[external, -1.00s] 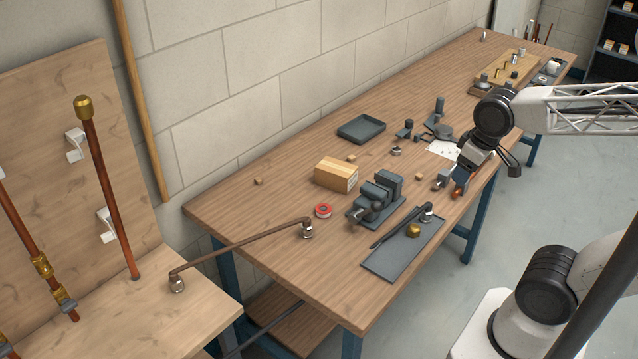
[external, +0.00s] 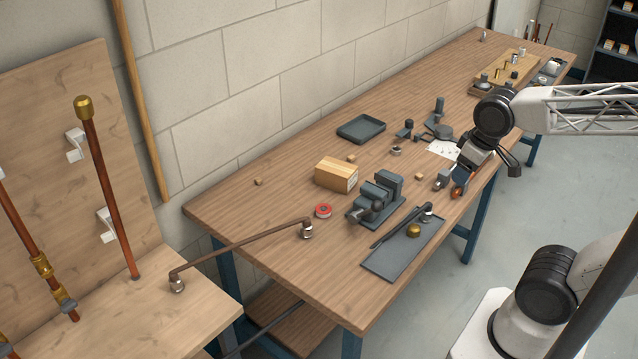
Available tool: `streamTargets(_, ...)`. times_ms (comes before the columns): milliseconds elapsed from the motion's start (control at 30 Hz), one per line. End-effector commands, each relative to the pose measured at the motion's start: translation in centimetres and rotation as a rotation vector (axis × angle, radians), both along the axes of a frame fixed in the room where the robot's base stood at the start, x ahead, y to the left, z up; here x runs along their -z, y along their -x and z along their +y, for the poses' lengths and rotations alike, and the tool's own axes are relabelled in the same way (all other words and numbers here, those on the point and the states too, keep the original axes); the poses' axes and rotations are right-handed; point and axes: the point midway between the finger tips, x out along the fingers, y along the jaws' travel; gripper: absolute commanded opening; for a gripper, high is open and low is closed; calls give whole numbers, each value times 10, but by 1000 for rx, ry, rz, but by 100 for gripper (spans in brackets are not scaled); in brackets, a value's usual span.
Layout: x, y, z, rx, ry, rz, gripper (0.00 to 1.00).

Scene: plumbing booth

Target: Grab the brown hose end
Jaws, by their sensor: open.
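A brown hose (external: 240,243) spans from the lower wooden board at left to the near left part of the workbench. One end has a metal nut (external: 177,284) resting on the board. Its other end has a metal nut (external: 307,230) on the bench top. My gripper (external: 449,188) is over the bench's right edge, well to the right of both hose ends. It is open, with nothing visible between its fingers, though the fingers are small in this view.
A red tape roll (external: 323,211) and a cardboard box (external: 336,175) lie near the hose. The bench's front left is clear.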

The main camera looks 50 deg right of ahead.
Motion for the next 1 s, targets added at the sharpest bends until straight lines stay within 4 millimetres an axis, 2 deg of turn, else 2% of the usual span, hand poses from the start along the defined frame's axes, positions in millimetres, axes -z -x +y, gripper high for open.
streamTargets(267, -1, -7, 4, 10, -19, 7, 68)
streamTargets(467, -2, -30, 20, 48, -93, 32, 68)
streamTargets(1000, 2, -146, 107, 270, -425, 186, 68)
